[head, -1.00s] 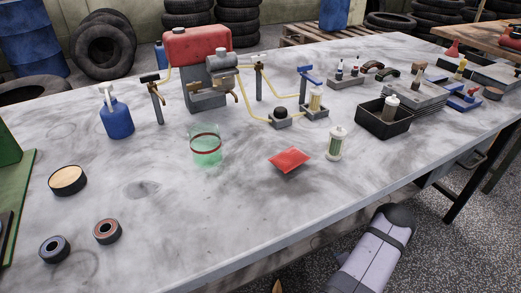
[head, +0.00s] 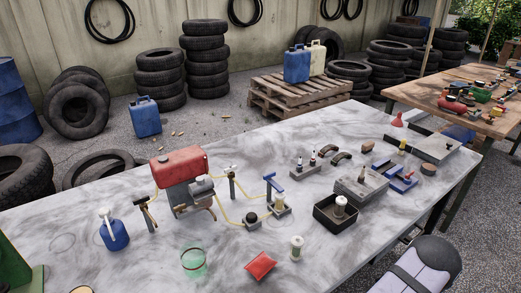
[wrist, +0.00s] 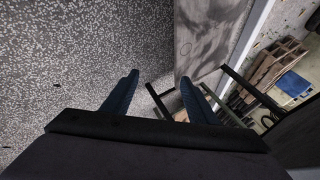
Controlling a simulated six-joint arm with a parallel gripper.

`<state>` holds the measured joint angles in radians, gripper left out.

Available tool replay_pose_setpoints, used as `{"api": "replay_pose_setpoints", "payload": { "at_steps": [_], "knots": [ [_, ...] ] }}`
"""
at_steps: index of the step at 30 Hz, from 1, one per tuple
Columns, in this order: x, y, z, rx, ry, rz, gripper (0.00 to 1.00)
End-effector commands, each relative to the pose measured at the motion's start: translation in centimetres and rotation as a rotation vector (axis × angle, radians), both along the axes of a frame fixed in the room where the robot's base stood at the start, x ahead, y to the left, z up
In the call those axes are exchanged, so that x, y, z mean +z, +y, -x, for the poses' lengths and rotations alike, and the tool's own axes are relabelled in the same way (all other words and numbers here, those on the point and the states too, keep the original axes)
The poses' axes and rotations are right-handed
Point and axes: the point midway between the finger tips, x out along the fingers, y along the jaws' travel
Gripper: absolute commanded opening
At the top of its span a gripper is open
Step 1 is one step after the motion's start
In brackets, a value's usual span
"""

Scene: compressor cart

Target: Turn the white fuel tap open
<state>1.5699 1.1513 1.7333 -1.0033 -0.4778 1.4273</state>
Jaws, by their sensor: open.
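The white fuel tap (head: 232,168) is a small pale handle on top of a dark post, right of the red fuel tank (head: 179,165) in the head view. A yellow hose (head: 227,214) runs near the foot of its post. Which way the handle is turned is too small to tell. In the wrist view my gripper (wrist: 157,88) has its two blue fingers apart with nothing between them. It is off the front side of the workbench, well away from the tap. The tap does not show in the wrist view.
On the marble-topped workbench (head: 340,262) stand a blue bottle (head: 114,235), a glass beaker (head: 193,263), a red packet (head: 261,265), a filter jar (head: 296,248) and a black tray (head: 328,216). A black-handled post (head: 147,214) stands left of the tank.

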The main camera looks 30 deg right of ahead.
Motion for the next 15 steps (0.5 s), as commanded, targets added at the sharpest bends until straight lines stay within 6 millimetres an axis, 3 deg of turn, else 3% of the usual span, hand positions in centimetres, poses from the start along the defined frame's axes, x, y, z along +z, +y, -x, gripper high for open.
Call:
{"api": "replay_pose_setpoints", "payload": {
  "at_steps": [1, 8, 15],
  "knots": [
    [4.0, -0.3, 0.5, 0.002, 0.043, 0.001, 0.53],
    [13.9, -0.5, 3.3, 0.0, 0.244, -0.023, 0.53],
    [25.1, 0.2, 6.4, -0.01, 0.442, -0.059, 0.53]
  ]
}}
